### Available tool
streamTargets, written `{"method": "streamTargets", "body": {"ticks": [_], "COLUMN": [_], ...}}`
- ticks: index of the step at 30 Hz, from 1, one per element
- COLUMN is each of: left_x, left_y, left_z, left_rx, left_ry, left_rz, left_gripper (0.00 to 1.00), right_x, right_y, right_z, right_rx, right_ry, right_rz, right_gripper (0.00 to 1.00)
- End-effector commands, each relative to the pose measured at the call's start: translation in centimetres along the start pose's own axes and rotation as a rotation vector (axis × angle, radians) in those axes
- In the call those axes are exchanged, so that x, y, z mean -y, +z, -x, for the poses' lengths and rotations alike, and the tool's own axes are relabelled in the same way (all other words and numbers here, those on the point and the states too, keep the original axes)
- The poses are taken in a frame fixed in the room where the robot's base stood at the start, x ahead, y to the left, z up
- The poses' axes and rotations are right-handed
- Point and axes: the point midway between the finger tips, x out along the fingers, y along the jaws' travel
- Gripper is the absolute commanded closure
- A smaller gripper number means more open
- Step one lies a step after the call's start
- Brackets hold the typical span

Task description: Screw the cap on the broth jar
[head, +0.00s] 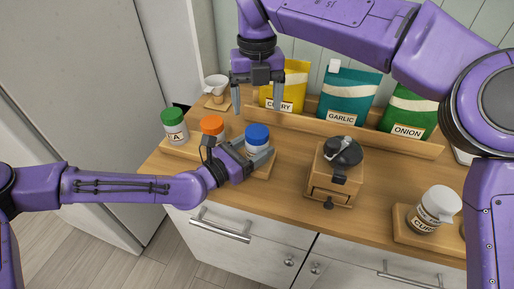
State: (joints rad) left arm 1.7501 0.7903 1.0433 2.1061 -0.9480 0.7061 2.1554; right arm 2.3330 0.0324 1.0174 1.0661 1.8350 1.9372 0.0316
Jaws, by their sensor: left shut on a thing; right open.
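A jar (256,149) with a blue cap (257,134) on top stands at the right end of a wooden tray (262,174). My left gripper (254,156) is shut around this jar's body, below the cap. The label is hidden, so I cannot tell whether it is the broth jar. The cap appears to sit on the jar, but I cannot tell how tight it is. My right gripper (257,111) is open and empty, pointing down above the blue cap, with its fingers apart.
A green-capped jar (175,134) and an orange-capped jar (212,126) stand left on the tray. Curry (294,85), garlic (345,95) and onion (408,112) pouches stand behind. A grinder (335,178) is to the right.

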Motion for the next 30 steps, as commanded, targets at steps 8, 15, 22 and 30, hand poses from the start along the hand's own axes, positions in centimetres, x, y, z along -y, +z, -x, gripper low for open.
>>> {"method": "streamTargets", "body": {"ticks": [8,15,22,30], "left_x": [0.04,0.05,0.06,0.06], "left_y": [-0.04,-0.04,-0.05,-0.06], "left_z": [0.01,0.01,0.01,0.01], "left_rx": [-0.001,-0.001,-0.001,-0.001], "left_ry": [-0.001,-0.002,-0.002,-0.002], "left_rz": [-0.001,-0.001,-0.001,-0.001], "left_gripper": [1.0,1.0,1.0,1.0], "right_x": [-0.01,-0.01,0.03,0.02], "right_y": [-0.01,-0.01,0.02,0.02], "right_z": [-0.04,-0.01,0.01,0.02], "right_rx": [-0.001,0.0,0.001,0.001], "right_ry": [0.001,0.001,-0.001,-0.001], "right_rz": [0.887,1.655,2.16,2.283], "right_gripper": [0.19,0.19,0.19,0.19]}}
